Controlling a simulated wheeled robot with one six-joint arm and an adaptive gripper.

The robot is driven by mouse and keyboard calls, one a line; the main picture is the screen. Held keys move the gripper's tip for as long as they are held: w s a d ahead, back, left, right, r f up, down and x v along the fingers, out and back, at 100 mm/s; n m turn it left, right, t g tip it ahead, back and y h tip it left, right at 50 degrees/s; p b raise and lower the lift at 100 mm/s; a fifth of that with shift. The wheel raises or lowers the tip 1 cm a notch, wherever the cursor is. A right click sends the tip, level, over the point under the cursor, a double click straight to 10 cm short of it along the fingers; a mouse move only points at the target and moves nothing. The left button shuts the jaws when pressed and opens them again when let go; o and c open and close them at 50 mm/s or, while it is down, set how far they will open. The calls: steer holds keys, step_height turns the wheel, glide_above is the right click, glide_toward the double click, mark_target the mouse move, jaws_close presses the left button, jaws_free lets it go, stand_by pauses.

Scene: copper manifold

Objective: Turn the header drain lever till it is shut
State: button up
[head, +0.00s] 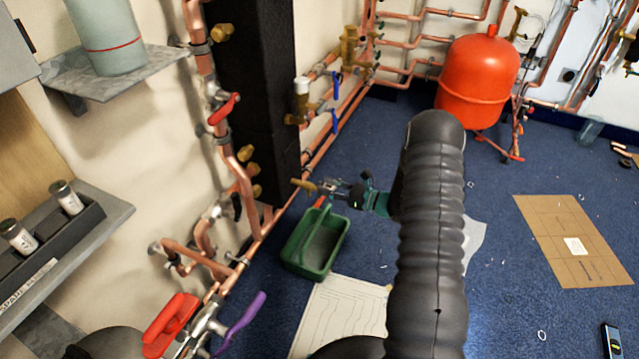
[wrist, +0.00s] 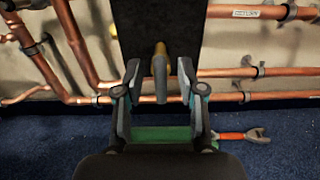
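My gripper (head: 330,187) is at the lower part of the black column (head: 250,90) in the head view. A brass stub (head: 304,185) shows at its fingertips. Gaps show between this piece and both fingers. It points downward in that picture, in front of the black column. No label names it, so I cannot tell for sure that it is the header drain lever. Its mounting is partly hidden.
A green tote (head: 318,245) stands on the blue floor below my gripper. Copper pipes run along the wall, with a red lever (head: 224,108), blue levers (head: 335,121) and a purple lever (head: 241,322). A red tank (head: 478,80) and flat cardboard (head: 572,240) are farther right.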

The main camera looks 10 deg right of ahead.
mark_target(320, 182)
steer(key=shift+x, duration=1.6)
jaws_close()
